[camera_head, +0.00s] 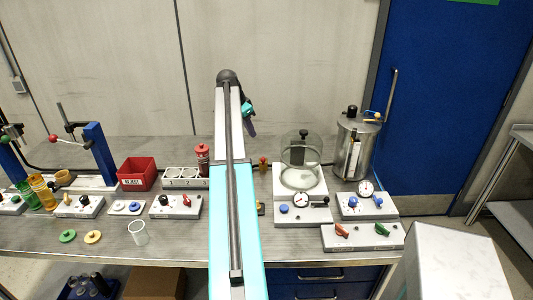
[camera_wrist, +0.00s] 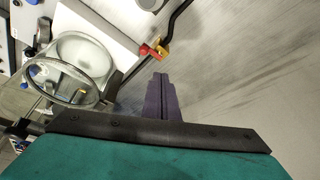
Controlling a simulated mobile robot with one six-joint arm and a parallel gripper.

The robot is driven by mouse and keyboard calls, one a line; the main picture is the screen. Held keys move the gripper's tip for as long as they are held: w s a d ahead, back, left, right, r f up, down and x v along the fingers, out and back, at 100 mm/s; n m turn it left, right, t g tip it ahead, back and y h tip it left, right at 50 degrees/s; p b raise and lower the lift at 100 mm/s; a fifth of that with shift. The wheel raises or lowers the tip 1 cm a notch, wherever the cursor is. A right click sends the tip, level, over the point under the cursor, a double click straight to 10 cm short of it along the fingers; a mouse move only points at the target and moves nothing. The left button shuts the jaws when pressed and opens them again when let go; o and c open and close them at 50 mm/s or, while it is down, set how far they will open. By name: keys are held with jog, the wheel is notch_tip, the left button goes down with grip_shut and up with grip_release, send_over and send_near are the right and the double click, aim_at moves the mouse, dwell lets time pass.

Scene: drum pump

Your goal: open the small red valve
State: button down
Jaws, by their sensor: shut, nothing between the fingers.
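The small red valve (camera_head: 263,162) stands at the back of the bench, just left of the bell jar, on a dark hose. In the wrist view the red valve handle (camera_wrist: 150,51) joins a yellow body, just beyond my fingertips and slightly left. My gripper (camera_head: 251,129) is above the back of the bench, left of and above the valve in the head view. In the wrist view my gripper's dark fingers (camera_wrist: 161,76) are together, with nothing between them. They appear apart from the valve. Whether the valve is open or shut I cannot tell.
The glass bell jar (camera_head: 301,160) on its white base is close to the right of the valve. A steel drum (camera_head: 355,150) stands farther right. Control boxes with a red handle (camera_head: 341,230) and a green one sit in front. A red bin (camera_head: 137,173) is left.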

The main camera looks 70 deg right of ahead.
jog(key=m, duration=0.2)
send_over(263, 159)
jog(key=s+d, duration=0.1)
jog(key=d, duration=0.1)
jog(key=shift+w+r+y, duration=0.1)
jog(key=shift+r+y, duration=0.2)
jog(key=shift+y, duration=0.1)
jog(key=shift+f, duration=0.1)
notch_tip(263, 159, down, 11)
jog(key=p, duration=0.5)
jog(key=shift+a, duration=0.15)
jog(key=shift+w, duration=0.1)
jog(key=shift+s, duration=0.25)
